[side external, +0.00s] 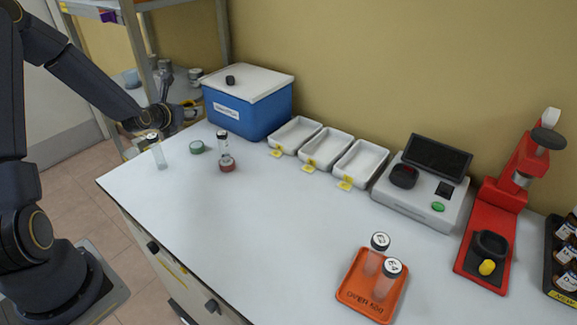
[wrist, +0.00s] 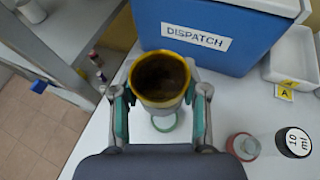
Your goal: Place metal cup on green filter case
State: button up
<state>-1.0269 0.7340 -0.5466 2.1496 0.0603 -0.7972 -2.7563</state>
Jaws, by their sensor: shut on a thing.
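My gripper (wrist: 160,100) is shut on the metal cup (wrist: 162,100), which has a yellow rim and a dark inside, with one finger on each side. In the side external view the cup (side external: 191,107) shows at the end of my gripper (side external: 178,116), in front of the shelf and left of the blue box. The green filter case (side external: 196,147) lies on the white bench near its left end. In the wrist view the case (wrist: 165,125) shows just below the cup, partly hidden by it. The cup appears held above the bench, apart from the case.
A blue dispatch box (side external: 247,108) stands close behind. White trays (side external: 327,148) line the back. The bench's front middle is clear.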

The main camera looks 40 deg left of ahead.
aim_at(197, 144)
notch_tip(197, 144, down, 9)
jog(key=shift+f, duration=0.15)
jog(key=shift+f, duration=0.1)
dwell(0.3)
jog(key=o, duration=1.1)
